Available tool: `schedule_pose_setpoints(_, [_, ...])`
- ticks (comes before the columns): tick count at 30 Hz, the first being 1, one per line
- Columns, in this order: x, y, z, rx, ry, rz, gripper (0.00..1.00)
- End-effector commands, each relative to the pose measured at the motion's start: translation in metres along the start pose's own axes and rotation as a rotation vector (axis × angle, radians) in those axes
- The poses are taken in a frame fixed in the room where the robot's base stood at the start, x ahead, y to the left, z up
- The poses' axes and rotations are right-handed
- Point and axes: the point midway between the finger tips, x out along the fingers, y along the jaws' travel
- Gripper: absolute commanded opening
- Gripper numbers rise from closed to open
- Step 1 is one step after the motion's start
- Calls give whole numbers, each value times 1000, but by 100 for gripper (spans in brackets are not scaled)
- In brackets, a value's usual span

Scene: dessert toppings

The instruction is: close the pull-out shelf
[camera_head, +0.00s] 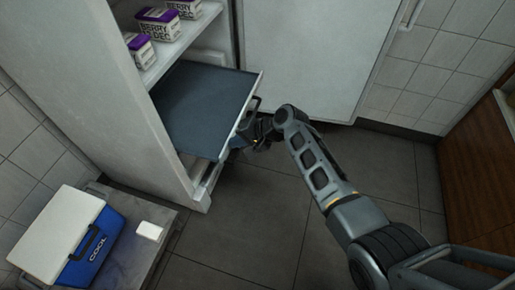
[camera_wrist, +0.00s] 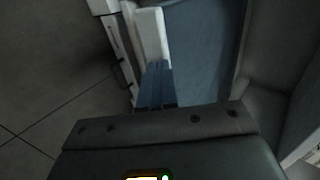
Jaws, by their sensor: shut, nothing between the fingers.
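The pull-out shelf (camera_head: 203,105) is a dark blue-grey board with a white front edge, low in the open white fridge. It sticks out past the fridge's front. My gripper (camera_head: 238,143) is at the shelf's front edge, near its right front corner, with the fingers partly hidden by my wrist. In the wrist view the shelf (camera_wrist: 203,48) fills the upper middle. There the bluish fingers of my gripper (camera_wrist: 156,82) are together and empty, right at the white front edge; I cannot tell whether they touch it.
Several purple-and-white berry boxes (camera_head: 157,24) stand on the shelf above. The open fridge door (camera_head: 305,50) is behind my arm. A blue-and-white cooler (camera_head: 68,238) and a small white item (camera_head: 149,231) sit on a low grey platform at lower left. The tiled floor (camera_head: 255,225) is clear.

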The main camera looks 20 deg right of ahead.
Motion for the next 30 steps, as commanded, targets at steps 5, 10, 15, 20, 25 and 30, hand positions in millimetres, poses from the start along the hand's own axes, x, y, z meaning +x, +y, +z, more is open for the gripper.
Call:
schedule_pose_setpoints(5, [54,-41,0,-8,-1,-2,0])
schedule_pose_setpoints(10, [89,-73,0,-4,0,-2,0])
schedule_pose_setpoints(15, [117,-99,0,-4,1,-2,0])
schedule_pose_setpoints(20, [134,-117,0,-3,1,0,0])
schedule_pose_setpoints(25, [145,-129,0,0,1,1,0])
schedule_pose_setpoints(30, [149,-135,0,0,1,1,0])
